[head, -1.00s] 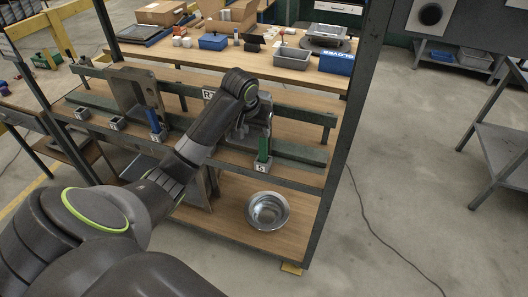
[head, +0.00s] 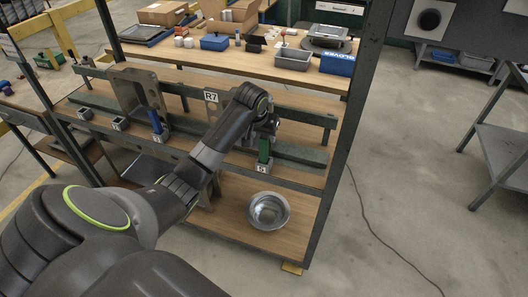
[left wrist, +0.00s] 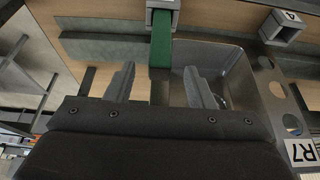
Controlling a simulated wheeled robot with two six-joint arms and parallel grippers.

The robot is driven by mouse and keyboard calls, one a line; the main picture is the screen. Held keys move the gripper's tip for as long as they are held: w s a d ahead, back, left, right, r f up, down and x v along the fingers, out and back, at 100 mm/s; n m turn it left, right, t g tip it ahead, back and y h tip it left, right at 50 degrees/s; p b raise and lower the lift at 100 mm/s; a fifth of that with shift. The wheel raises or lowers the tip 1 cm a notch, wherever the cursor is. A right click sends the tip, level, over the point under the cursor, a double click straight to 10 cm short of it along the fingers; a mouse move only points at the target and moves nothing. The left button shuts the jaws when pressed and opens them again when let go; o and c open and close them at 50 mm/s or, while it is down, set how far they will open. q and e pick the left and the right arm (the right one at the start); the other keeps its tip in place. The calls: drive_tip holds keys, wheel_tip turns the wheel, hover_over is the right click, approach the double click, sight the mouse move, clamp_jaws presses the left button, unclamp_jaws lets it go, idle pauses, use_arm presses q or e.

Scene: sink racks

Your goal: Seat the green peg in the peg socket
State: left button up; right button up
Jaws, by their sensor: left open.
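The green peg (head: 264,149) stands upright in the peg socket (head: 262,168), a small grey block labelled 5 on the rack's shelf. In the left wrist view the green peg (left wrist: 160,45) enters the socket (left wrist: 163,5) at the top edge. My left gripper (head: 268,127) is at the peg's upper end. In the left wrist view its two fingers (left wrist: 160,85) are spread, with the peg's line between them and gaps on both sides. How deep the peg sits is hard to tell. My right gripper is not in view.
A blue peg (head: 155,121) stands in another socket to the left. Another socket labelled 4 (left wrist: 281,27) shows in the left wrist view. An R7 plate (head: 211,96) is on the rack. A metal bowl (head: 268,210) sits on the lower shelf. A dark post (head: 348,130) bounds the right side.

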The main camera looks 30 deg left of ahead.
sight(264, 153)
use_arm(q)
drive_tip(key=shift+p+x, duration=0.8)
drive_tip(key=shift+x, duration=1.9)
drive_tip(key=shift+w, duration=0.15)
clamp_jaws()
